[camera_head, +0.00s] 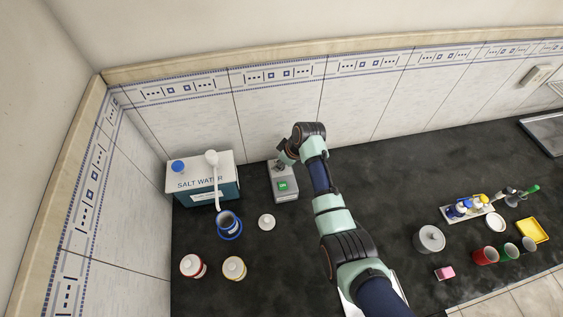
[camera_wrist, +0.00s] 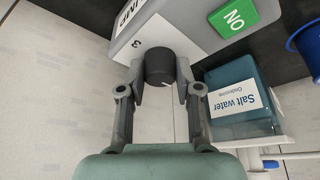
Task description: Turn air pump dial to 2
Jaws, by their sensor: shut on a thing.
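The air pump (camera_head: 285,187) is a grey box with a sloped face, standing on the dark bench near the back wall. In the wrist view, the air pump (camera_wrist: 196,19) shows a green ON plate (camera_wrist: 234,17) and a printed 3 beside the dial. The dial (camera_wrist: 160,64) is a dark round knob. My gripper (camera_wrist: 161,79) has one finger on each side of the dial and is shut on it. I cannot tell which number the dial points to. In the head view, my gripper (camera_head: 284,160) is over the pump's far end and mostly hides the dial.
A salt water box (camera_head: 203,187) stands left of the pump, with a white tube in front. A blue-rimmed cup (camera_head: 229,225), a white lid (camera_head: 267,222) and two jars sit nearer. Cups, a grey pot (camera_head: 430,239) and small bottles stand right.

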